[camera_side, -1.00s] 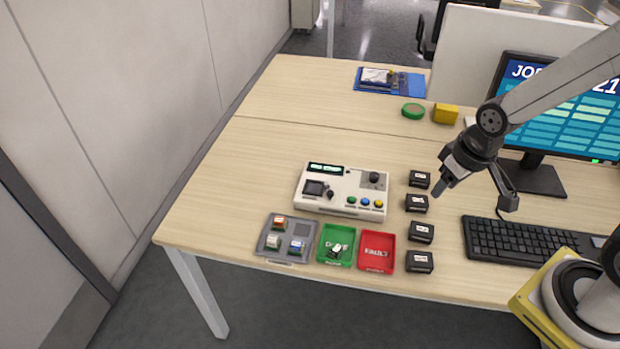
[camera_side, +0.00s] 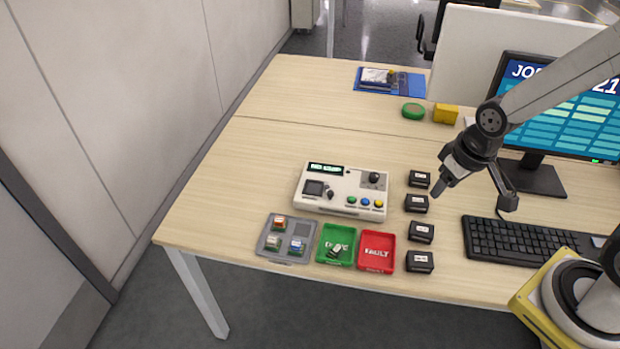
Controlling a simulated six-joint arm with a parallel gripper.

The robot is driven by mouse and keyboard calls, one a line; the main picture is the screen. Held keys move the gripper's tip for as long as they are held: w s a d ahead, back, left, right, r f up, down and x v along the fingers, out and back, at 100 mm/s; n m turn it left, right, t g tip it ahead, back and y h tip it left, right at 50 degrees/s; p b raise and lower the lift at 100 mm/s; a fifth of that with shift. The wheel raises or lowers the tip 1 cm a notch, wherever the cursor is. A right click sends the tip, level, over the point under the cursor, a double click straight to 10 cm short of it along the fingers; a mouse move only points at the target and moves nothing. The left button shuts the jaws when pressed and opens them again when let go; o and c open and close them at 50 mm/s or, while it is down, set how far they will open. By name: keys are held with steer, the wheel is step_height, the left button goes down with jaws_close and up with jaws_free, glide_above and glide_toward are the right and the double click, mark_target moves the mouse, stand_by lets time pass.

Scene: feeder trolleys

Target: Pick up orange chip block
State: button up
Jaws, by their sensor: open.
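The orange chip block (camera_side: 279,223) is a small block with a pale label on top. It sits in the upper left pocket of the grey tray (camera_side: 262,247) at the front left of the table. My gripper (camera_side: 472,190) is open and empty in the air, right of the column of black boxes and far from the tray. The tray also holds a white-topped block (camera_side: 273,242) at lower left and a blue block (camera_side: 297,246) at lower right. The tray's upper right pocket is empty.
Several black boxes (camera_side: 420,233) and a keyboard (camera_side: 520,240) are at right. The table's left middle is clear.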

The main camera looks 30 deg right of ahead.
steer(key=shift+w, duration=0.1)
steer(key=n+y, duration=0.3)
steer(key=n, duration=0.7)
glide_toward(280, 219)
step_height(280, 219, down, 2)
steer(key=shift+x, duration=1.35)
steer(key=shift+w+a+f, duration=0.1)
steer(key=shift+f, duration=0.05)
steer(key=shift+x, duration=2.45)
steer(key=shift+w+a, duration=0.1)
steer(key=shift+w, duration=0.05)
